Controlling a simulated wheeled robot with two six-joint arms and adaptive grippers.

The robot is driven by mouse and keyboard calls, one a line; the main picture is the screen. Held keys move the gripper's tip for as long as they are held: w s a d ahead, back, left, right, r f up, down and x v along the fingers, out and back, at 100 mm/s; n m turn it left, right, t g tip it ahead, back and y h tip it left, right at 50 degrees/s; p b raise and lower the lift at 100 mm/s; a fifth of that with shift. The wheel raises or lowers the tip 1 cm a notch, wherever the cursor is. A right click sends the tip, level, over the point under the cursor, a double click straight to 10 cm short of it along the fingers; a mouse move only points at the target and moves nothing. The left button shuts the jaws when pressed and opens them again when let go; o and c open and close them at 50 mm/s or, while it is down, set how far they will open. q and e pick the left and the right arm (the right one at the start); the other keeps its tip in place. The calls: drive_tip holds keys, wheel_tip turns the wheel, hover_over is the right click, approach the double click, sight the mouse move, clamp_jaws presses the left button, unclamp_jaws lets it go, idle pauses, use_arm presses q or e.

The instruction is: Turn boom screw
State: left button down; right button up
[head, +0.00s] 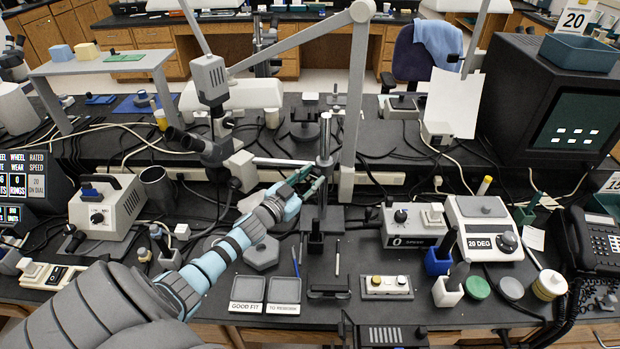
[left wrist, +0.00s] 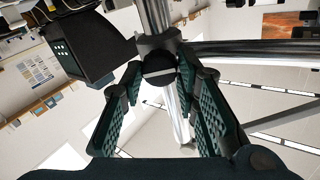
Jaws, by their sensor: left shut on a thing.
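The boom stand's steel post (head: 325,141) rises upright from a dark base near the middle of the bench in the head view. A thin boom (head: 284,162) runs left from a clamp on it. The boom screw is a dark round knob (left wrist: 158,73) in the left wrist view, below the post. My left gripper (head: 316,186) reaches up to the clamp from the left. In the left wrist view its green padded fingers (left wrist: 160,88) lie on both sides of the knob, shut on it. In the head view the fingers mostly hide the screw. My right gripper is in neither view.
A microscope (head: 212,85) stands left of the post. Two grey trays (head: 284,290) marked GOOD FIT and another label lie in front. A speed box (head: 413,224) and a white dial unit (head: 483,228) stand right. Cables cross the bench behind.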

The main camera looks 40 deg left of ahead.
use_arm(q)
drive_tip(key=m, duration=0.4)
drive_tip(key=shift+d+m, duration=0.1)
drive_tip(key=shift+m, duration=1.9)
drive_tip(key=c, duration=1.2)
unclamp_jaws()
